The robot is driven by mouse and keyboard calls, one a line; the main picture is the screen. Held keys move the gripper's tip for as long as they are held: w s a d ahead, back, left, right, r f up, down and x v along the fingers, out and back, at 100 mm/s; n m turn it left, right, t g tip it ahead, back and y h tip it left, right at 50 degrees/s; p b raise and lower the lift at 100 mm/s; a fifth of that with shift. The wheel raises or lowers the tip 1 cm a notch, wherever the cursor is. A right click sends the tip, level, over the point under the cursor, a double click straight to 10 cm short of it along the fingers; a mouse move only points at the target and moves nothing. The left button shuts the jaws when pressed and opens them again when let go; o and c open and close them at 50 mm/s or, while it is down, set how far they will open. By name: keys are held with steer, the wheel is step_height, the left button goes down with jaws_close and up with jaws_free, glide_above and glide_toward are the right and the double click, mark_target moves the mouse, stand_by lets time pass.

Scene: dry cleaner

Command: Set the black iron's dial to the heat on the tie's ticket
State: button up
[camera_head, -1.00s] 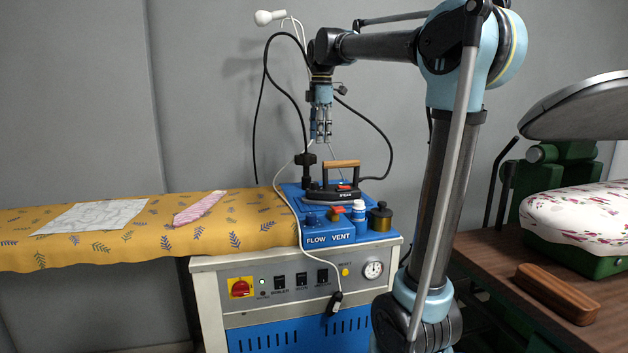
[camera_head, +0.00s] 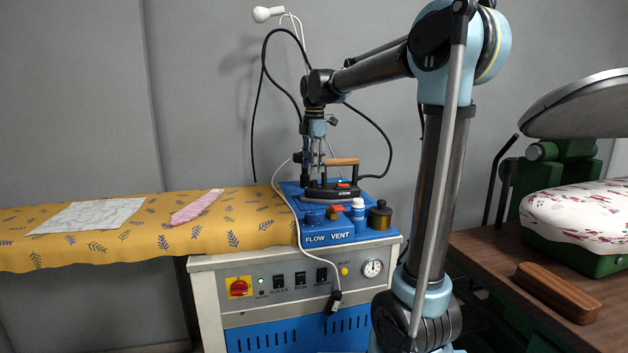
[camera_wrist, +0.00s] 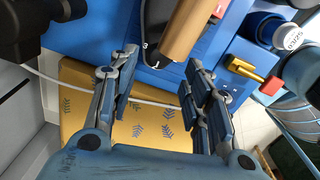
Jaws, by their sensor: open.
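The black iron (camera_head: 340,193) with a brown wooden handle (camera_head: 341,161) stands on the blue top of the press unit. A small red and teal detail shows on its upper body; I cannot make out a dial setting. My gripper (camera_head: 314,176) points down at the iron's left end, its fingers apart and empty. In the wrist view the open fingers (camera_wrist: 162,65) straddle blue surface just below the handle end (camera_wrist: 180,42); contact cannot be told. The pink striped tie (camera_head: 194,208) lies on the yellow board; a pale patch at its upper end is too small to read.
A white cable (camera_head: 294,205) and black hose hang close to my gripper. A pale cloth (camera_head: 93,216) lies on the yellow board (camera_head: 130,250). A brown wooden block (camera_head: 558,293) lies at right.

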mark_target(313, 181)
steer(key=shift+w+f, duration=0.1)
steer(key=shift+f, duration=2.5)
jaws_close()
